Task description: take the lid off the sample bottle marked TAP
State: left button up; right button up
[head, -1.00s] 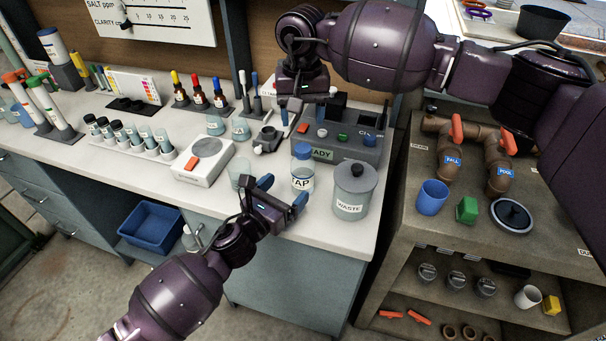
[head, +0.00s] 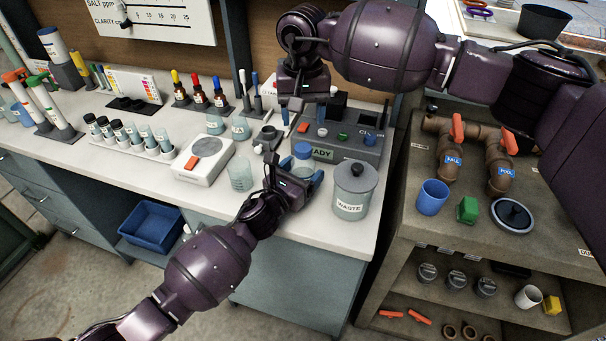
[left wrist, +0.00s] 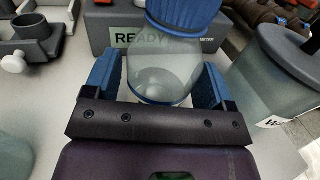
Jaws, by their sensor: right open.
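The sample bottle (head: 303,166) is clear with a blue lid (head: 302,150) and stands at the counter's front, left of the waste jar. Its TAP label shows in the earlier head view and is now hidden behind my left gripper (head: 292,180). In the left wrist view the clear body (left wrist: 163,68) lies between the two blue fingers, and the ribbed blue lid (left wrist: 186,14) is above them. My right gripper (head: 303,105) is open and empty above the grey device.
The lidded WASTE jar (head: 352,196) stands just right of the bottle. The grey READY device (head: 340,140) is right behind it. A clear beaker (head: 240,174) and a white stirrer plate (head: 203,160) are to the left. Bare counter is scarce around the bottle.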

aim_at(303, 147)
pick_arm(q)
grip_shut()
pick_arm(e)
jog(key=m, duration=2.7)
jog(key=shift+m, duration=0.4)
jog(key=m, duration=1.7)
jog(key=shift+f, duration=4)
